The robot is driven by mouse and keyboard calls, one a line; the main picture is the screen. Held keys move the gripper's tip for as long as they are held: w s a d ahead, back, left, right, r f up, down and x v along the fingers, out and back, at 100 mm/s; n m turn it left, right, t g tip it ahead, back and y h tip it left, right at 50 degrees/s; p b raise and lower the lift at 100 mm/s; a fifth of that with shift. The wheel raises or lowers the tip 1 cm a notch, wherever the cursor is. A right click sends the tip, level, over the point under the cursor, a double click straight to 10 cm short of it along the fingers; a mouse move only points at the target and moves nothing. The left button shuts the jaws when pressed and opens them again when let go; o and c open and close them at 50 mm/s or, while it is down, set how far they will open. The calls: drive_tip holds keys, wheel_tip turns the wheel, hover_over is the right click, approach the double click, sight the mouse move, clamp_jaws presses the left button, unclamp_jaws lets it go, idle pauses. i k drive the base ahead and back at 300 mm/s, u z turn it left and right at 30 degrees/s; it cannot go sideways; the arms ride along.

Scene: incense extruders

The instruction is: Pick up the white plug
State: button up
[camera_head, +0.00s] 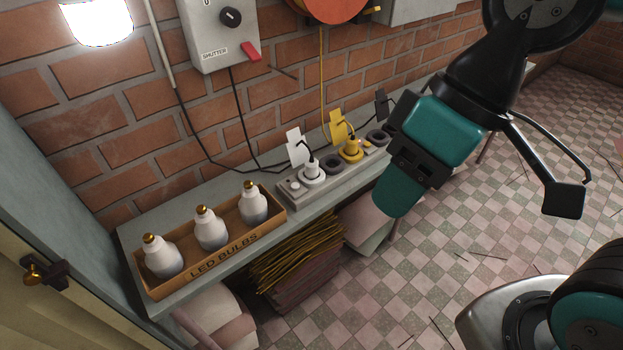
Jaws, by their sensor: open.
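The white plug (311,169) sits upright in a socket of the grey power strip (290,203) on the narrow shelf along the brick wall. A white tag (295,146) stands beside it, and a dark cable runs from this area up the wall. A yellow plug (351,148) with a yellow tag is in the strip to its right. My gripper (485,205) is open and empty, to the right of the strip, with its two fingers spread wide. The near finger's body hides the strip's right end in part.
A cardboard box (215,246) labelled LED BULBS holds three bulbs at the shelf's left. A switch box (219,35) with a red lever hangs above. An empty dark socket (331,162) lies between the plugs. Bundled sticks (295,262) lie below the shelf. The checkered floor is mostly clear.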

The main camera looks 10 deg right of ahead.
sight(312, 173)
drive_tip(key=k, duration=1.15)
drive_tip(key=u, duration=0.75)
drive_tip(key=i, duration=1.25)
drive_tip(key=z, duration=0.55)
drive_tip(key=i, duration=0.5)
drive_tip(key=z, duration=0.5)
